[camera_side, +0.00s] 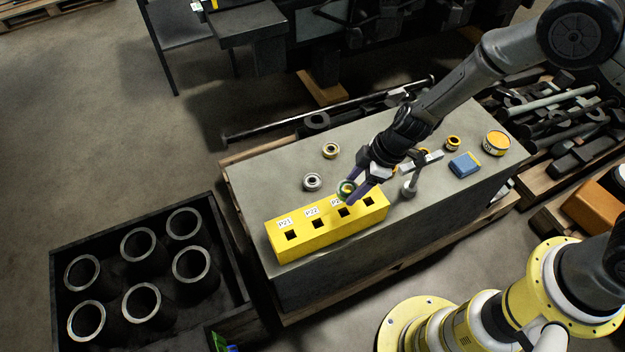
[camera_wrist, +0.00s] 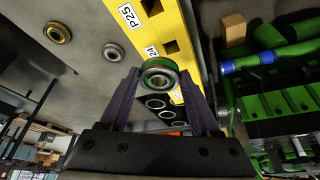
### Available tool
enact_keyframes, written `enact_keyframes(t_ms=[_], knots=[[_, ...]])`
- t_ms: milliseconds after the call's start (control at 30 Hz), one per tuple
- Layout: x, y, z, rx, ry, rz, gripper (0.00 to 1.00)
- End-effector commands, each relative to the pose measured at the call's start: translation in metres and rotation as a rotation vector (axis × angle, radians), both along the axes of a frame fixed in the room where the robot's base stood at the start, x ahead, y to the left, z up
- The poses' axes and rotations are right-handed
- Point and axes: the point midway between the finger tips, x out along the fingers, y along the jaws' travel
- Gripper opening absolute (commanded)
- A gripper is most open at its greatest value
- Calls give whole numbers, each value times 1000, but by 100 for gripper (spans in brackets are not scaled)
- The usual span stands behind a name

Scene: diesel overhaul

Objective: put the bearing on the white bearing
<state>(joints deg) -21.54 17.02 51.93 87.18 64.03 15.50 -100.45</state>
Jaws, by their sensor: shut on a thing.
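My gripper (camera_side: 352,192) is shut on a green-rimmed bearing (camera_side: 346,188). It holds the bearing over the yellow block, near its back edge. In the wrist view the held bearing (camera_wrist: 160,80) sits between the two fingertips, with its bore visible. The white bearing (camera_side: 312,182) lies flat on the grey bench top, left of the gripper and behind the block. The white bearing also shows in the wrist view (camera_wrist: 113,52), apart from the held one.
The yellow block (camera_side: 325,238) has square holes and labels such as P21 and P22. A yellow-rimmed bearing (camera_side: 330,150) lies behind the white bearing. A grey stand (camera_side: 410,187), a blue box (camera_side: 465,164) and a yellow tin (camera_side: 496,142) are to the right.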

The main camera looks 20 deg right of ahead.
Motion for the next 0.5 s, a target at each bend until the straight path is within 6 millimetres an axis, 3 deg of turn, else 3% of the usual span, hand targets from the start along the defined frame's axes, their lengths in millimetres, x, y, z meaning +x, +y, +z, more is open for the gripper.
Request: enact_keyframes(t_ms=[100,200,500], knots=[[8,-25,7,6,-7,-55,0],[14,-32,9,8,-12,-77,0],[47,-20,-6,7,-13,-81,0]])
